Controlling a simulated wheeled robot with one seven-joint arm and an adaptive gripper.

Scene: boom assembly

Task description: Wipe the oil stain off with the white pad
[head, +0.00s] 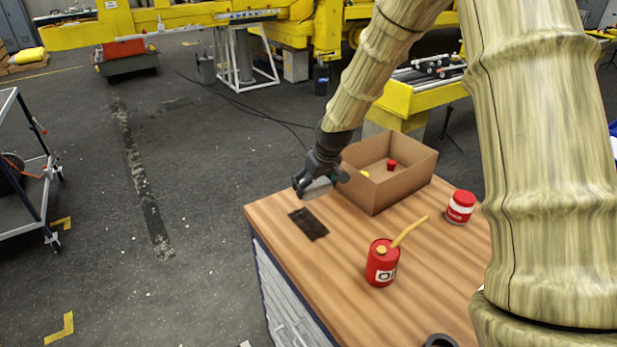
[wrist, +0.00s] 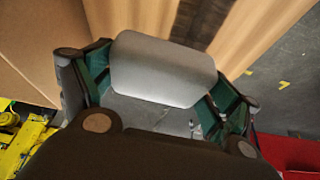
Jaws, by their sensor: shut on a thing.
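The oil stain is a dark, roughly rectangular patch (head: 308,224) on the wooden bench top, near its far left corner. Part of the stain (wrist: 199,20) also shows in the wrist view, beyond the pad. My gripper (head: 318,188) is above the far edge of the bench, just behind the stain. It is shut on the white pad (wrist: 163,70), which looks pale grey and sits between both fingers. In the head view the pad (head: 319,187) is small and partly hidden by the fingers. I cannot tell whether the pad touches the bench.
An open cardboard box (head: 407,184) with a red item and a yellow item inside stands right beside my gripper. A red oil can (head: 382,264) with a yellow spout and a red-and-white jar (head: 460,207) stand on the bench (head: 335,262). Bare wood lies around the stain.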

